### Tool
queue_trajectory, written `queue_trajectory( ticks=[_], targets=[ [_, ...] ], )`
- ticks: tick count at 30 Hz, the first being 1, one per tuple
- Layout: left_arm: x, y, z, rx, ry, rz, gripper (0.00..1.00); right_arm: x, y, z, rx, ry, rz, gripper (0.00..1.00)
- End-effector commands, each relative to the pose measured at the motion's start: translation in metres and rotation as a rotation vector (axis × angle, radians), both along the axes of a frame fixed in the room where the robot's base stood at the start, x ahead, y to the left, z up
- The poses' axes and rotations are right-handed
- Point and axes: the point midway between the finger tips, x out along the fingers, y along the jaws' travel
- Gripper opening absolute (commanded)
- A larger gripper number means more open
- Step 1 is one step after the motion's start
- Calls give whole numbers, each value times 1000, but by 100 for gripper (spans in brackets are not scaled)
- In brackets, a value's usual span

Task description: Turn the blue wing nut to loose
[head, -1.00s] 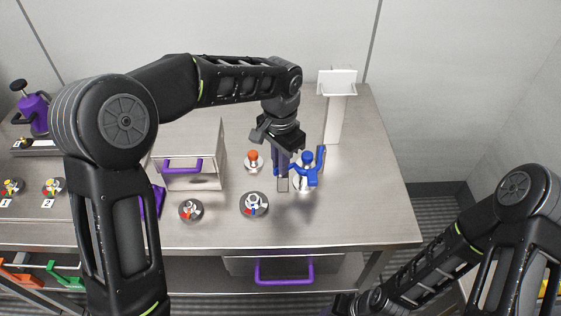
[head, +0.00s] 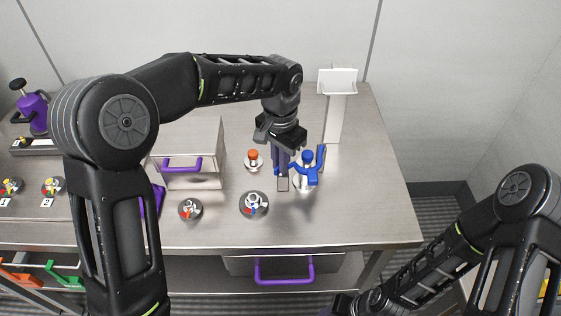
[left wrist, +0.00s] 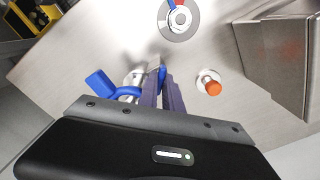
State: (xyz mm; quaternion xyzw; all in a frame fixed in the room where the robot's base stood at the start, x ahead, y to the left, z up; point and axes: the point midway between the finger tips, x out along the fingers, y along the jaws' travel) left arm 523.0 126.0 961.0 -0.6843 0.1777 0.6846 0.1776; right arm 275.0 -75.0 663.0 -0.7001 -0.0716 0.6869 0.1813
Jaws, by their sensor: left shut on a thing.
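The blue wing nut (head: 308,172) sits on a metal post at the right part of the steel table, one wing pointing up to the right. In the left wrist view, the blue wing nut (left wrist: 100,84) lies left of the fingers, with its other wing between them. My left gripper (head: 283,183) points down beside the post and is shut on that wing; its fingers (left wrist: 161,92) partly hide it. My right arm comes in at the lower right, with its gripper out of the frame.
An orange-topped post (head: 253,157) stands left of my left gripper. Round dials (head: 254,204) and (head: 190,209) are dial plates in front. A metal box with a purple handle (head: 182,165) stands farther left. A white stand (head: 335,120) rises behind the nut.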

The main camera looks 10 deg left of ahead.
Motion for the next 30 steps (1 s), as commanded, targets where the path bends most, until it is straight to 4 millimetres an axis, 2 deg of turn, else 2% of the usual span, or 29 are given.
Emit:
queue_trajectory(
  ticks=[8, 30],
  targets=[
    [0, 0, -1, -1, -2, 204, 0, 1, 0, -8, 3, -3, 1, 36],
    [1, 0, 0, -1, -2, 905, 0, 2, 1, -19, 6, -8, 2, 36]
  ],
)
